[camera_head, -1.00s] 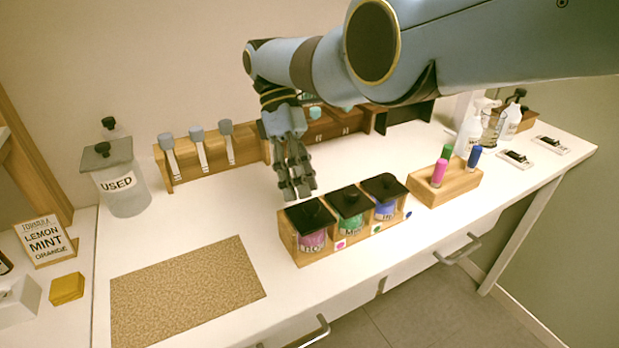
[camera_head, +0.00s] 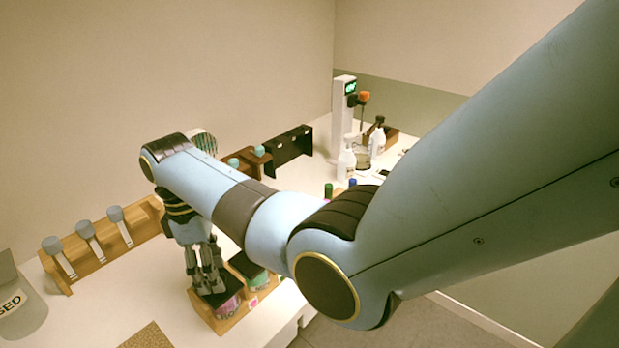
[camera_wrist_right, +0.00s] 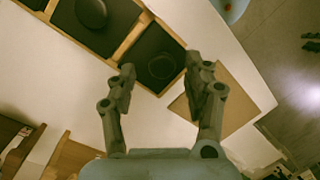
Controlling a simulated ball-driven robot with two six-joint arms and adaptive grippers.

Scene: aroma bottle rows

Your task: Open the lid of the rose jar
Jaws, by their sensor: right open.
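The rose jar (camera_head: 229,307), with a pink label, sits at the near left end of a wooden rack (camera_head: 236,321). Its dark square lid with a round knob (camera_wrist_right: 160,65) is on it. My right gripper (camera_head: 208,286) points down at this lid in the head view. In the right wrist view its open fingers (camera_wrist_right: 160,70) stand on either side of the lid's near part, with nothing held. I cannot tell whether the fingers touch the lid. The fingers partly hide the lid in the head view. My left gripper is in neither view.
A green-labelled jar (camera_head: 256,277) stands beside the rose jar; my arm hides the rack's far end. A cork mat (camera_head: 148,337) lies to the left. A wooden holder with grey-topped spatulas (camera_head: 100,252) is behind, and a jar marked USED (camera_head: 18,305) stands at far left.

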